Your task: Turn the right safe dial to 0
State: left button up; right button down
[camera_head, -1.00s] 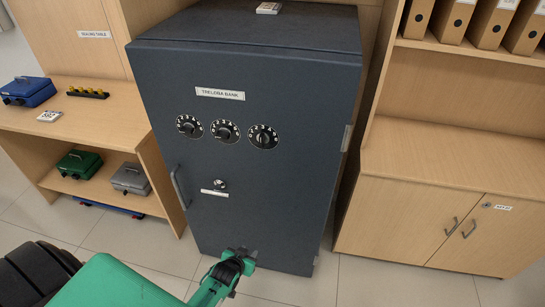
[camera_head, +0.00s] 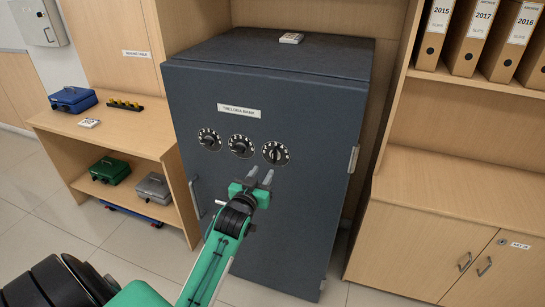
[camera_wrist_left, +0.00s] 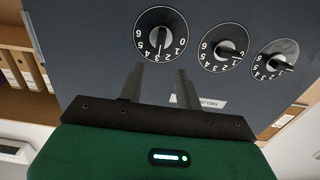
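The dark grey safe (camera_head: 270,95) stands upright with three round black dials in a row on its door. The right dial (camera_head: 275,152) shows as the leftmost, largest dial (camera_wrist_left: 160,34) in the left wrist view, which is turned upside down. Its knob's pointer points toward the numerals at the bottom there, around 3 or 4. My left gripper (camera_head: 261,174) is just below the right dial in the head view, fingers apart and empty. In the left wrist view its two fingertips (camera_wrist_left: 160,70) point toward the dials without touching the knob. My right gripper is out of view.
The middle dial (camera_head: 241,146) and left dial (camera_head: 209,139) sit close beside the right one. A name plate (camera_head: 239,110) is above them. A vertical door handle (camera_head: 195,199) is at lower left. A wooden desk (camera_head: 130,137) and cabinet (camera_head: 460,200) flank the safe.

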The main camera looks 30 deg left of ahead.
aim_at(273, 156)
pick_arm(q)
jog(key=p+x, duration=0.1)
jog(key=x, duration=0.8)
jog(key=shift+w, duration=0.2)
grip_shut()
